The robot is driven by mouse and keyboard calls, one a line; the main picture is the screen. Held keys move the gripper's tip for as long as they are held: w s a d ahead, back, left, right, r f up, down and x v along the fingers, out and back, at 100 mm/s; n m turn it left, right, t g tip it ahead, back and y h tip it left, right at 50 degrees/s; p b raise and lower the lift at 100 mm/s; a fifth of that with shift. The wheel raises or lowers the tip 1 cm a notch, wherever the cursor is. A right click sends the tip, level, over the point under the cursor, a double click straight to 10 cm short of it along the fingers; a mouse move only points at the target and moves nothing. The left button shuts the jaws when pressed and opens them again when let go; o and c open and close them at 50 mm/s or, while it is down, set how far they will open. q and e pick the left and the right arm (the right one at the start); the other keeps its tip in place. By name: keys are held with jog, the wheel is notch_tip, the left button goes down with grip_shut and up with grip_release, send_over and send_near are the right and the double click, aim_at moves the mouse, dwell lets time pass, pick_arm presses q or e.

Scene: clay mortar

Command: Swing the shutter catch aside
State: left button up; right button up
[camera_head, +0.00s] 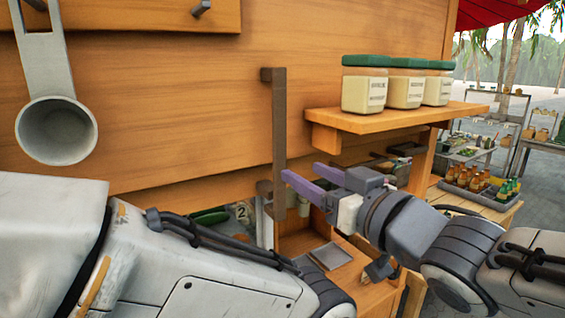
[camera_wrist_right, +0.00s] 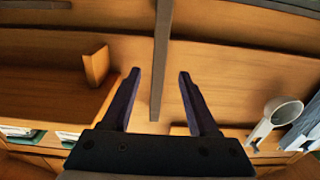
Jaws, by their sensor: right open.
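A dark vertical metal bar (camera_head: 279,125) stands off the orange wooden shutter (camera_head: 190,90) in the head view; it looks like the shutter catch, though I cannot be sure. My right gripper (camera_head: 301,173) is open, with its purple fingertips close to the right of the bar's lower part. In the right wrist view the open fingers (camera_wrist_right: 159,77) point at the wood, and the dark bar (camera_wrist_right: 160,55) runs between them, touching neither visibly. My left arm crosses the lower left of the head view; its gripper is out of frame.
A wooden shelf (camera_head: 390,117) with three green-lidded jars (camera_head: 404,88) juts out above my right gripper. A grey metal cup (camera_head: 57,128) hangs at the left. Below is a counter opening with a tray (camera_head: 330,257). Bottles (camera_head: 468,180) stand at the right.

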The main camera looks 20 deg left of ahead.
aim_at(281, 160)
jog(key=x, duration=0.7)
jog(key=shift+w+a+r, duration=0.1)
jog(key=shift+w+a, duration=0.15)
jog(key=shift+a, duration=0.1)
pick_arm(q)
jog(key=shift+f, duration=0.3)
pick_arm(e)
jog(key=shift+w+a, duration=0.45)
jog(key=shift+a, duration=0.1)
jog(key=shift+c, duration=0.3)
grip_shut()
